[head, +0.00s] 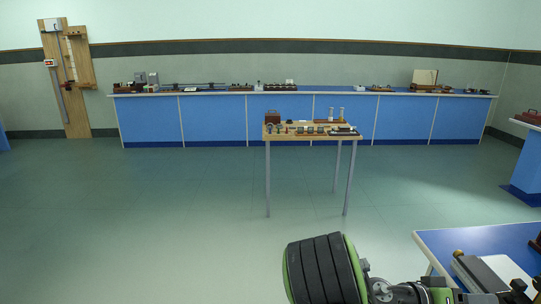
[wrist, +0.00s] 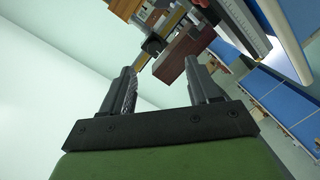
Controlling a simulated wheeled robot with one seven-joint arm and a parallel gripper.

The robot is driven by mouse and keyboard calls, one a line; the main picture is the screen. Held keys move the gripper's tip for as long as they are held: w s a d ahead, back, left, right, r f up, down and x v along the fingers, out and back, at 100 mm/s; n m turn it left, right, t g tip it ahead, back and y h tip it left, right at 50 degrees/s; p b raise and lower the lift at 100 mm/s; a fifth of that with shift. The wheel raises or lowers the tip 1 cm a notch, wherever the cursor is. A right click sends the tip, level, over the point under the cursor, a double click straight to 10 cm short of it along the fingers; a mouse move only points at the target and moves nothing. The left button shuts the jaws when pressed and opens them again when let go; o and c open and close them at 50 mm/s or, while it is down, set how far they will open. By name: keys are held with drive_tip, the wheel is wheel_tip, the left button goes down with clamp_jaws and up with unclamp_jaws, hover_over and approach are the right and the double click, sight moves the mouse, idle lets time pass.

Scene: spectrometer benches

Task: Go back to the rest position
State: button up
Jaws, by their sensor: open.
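My gripper (wrist: 160,78) shows in the wrist view with its two dark fingers apart. Nothing is held between them. Beyond the fingertips are a brown wooden block (wrist: 183,52) and a dark round knob (wrist: 153,44); they look apart from the fingers, but the exact distance cannot be told. In the head view my arm reaches in from the bottom edge toward the right-hand blue table (head: 455,240). The fingers cannot be made out clearly there.
The blue table at lower right carries a dark case with a white top (head: 500,270). A small wooden table (head: 290,137) with instruments stands mid-room. A long blue bench (head: 215,122) lines the back wall. Open floor (head: 180,220) lies at the left.

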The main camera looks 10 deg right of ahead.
drive_tip(key=s+a+r+n+t+y+p, duration=0.2)
drive_tip(key=a+r+n+y+p, duration=0.1)
drive_tip(key=a, duration=0.7)
drive_tip(key=s+a+r+n+t+y+p, duration=0.3)
drive_tip(key=a+r+y, duration=0.2)
drive_tip(key=a+y, duration=0.3)
drive_tip(key=s+a+r+n+t+y+p, duration=0.3)
drive_tip(key=a+r+n+y+p, duration=0.1)
drive_tip(key=a, duration=0.9)
drive_tip(key=shift+r+y, duration=0.55)
drive_tip(key=shift+y, duration=0.15)
